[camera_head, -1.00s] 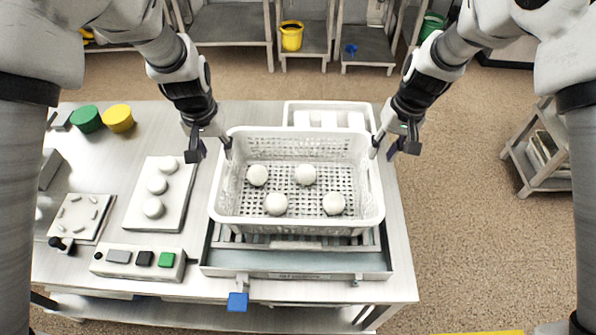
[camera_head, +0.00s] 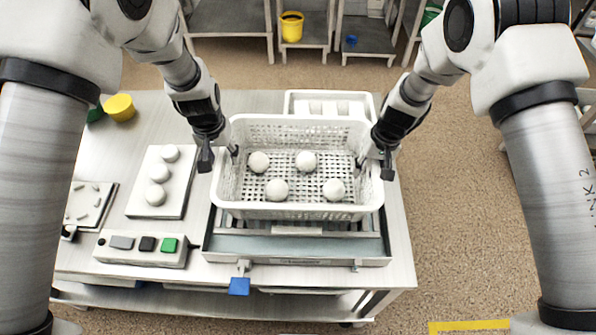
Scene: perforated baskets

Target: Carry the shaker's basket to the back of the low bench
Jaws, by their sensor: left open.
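A white perforated basket (camera_head: 298,209) sits on the shaker (camera_head: 297,248), a grey metal tray-like device on the bench. Several white balls (camera_head: 306,161) lie in the basket. My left gripper (camera_head: 219,158) is open at the basket's left wall, one finger outside and one inside the rim. My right gripper (camera_head: 375,166) is at the right wall, its fingers apart on either side of the rim. Contact with the walls is not clear. The pale metal bench (camera_head: 400,235) carries all this; I cannot tell which surface is the low bench.
A white tray (camera_head: 288,103) stands behind the basket. On the left are a board with balls (camera_head: 176,206), a button box (camera_head: 140,248) and a yellow pot (camera_head: 120,107). A blue tab (camera_head: 239,286) hangs at the front. The floor on the right is open, with yellow tape (camera_head: 465,326).

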